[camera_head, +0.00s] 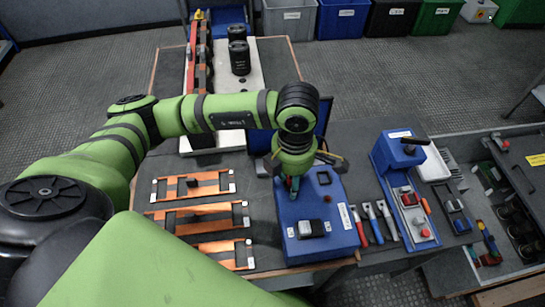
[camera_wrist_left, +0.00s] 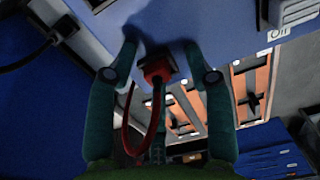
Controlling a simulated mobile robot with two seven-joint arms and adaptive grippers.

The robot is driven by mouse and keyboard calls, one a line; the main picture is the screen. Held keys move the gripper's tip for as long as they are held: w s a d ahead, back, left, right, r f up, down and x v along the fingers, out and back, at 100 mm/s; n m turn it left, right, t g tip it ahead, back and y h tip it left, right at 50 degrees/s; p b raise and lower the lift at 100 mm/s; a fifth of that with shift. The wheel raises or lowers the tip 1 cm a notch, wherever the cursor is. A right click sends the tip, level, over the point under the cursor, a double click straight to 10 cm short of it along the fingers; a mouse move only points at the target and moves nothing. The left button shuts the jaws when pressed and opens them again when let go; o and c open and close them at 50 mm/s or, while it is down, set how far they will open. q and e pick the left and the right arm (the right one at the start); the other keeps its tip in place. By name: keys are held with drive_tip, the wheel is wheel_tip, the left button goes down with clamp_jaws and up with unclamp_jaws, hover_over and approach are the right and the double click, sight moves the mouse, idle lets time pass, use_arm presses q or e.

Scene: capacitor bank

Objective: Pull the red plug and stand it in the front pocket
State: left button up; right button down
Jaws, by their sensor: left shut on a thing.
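The red plug (camera_wrist_left: 158,68) is between my left gripper's fingers (camera_wrist_left: 160,58) in the left wrist view, and the gripper is shut on it. A red cable (camera_wrist_left: 128,130) hangs from it in a loop. In the head view my left gripper (camera_head: 292,186) points down over the back left of the blue box (camera_head: 340,240) and hides most of the plug. I cannot tell whether the plug is seated or free. I cannot make out the front pocket. My right gripper is not in view.
The box top carries a grey-and-black block (camera_head: 310,228) and a black switch (camera_head: 323,178). Several orange plates (camera_head: 200,186) lie left. Hand tools (camera_head: 374,222) and a blue device (camera_head: 405,190) stand right. A dark case (camera_head: 515,190) is further right.

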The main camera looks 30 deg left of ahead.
use_arm(q)
drive_tip(key=shift+s+f, duration=0.25)
wheel_tip(320, 180, up, 12)
drive_tip(key=shift+w+r, duration=0.25)
drive_tip(key=shift+w, duration=0.05)
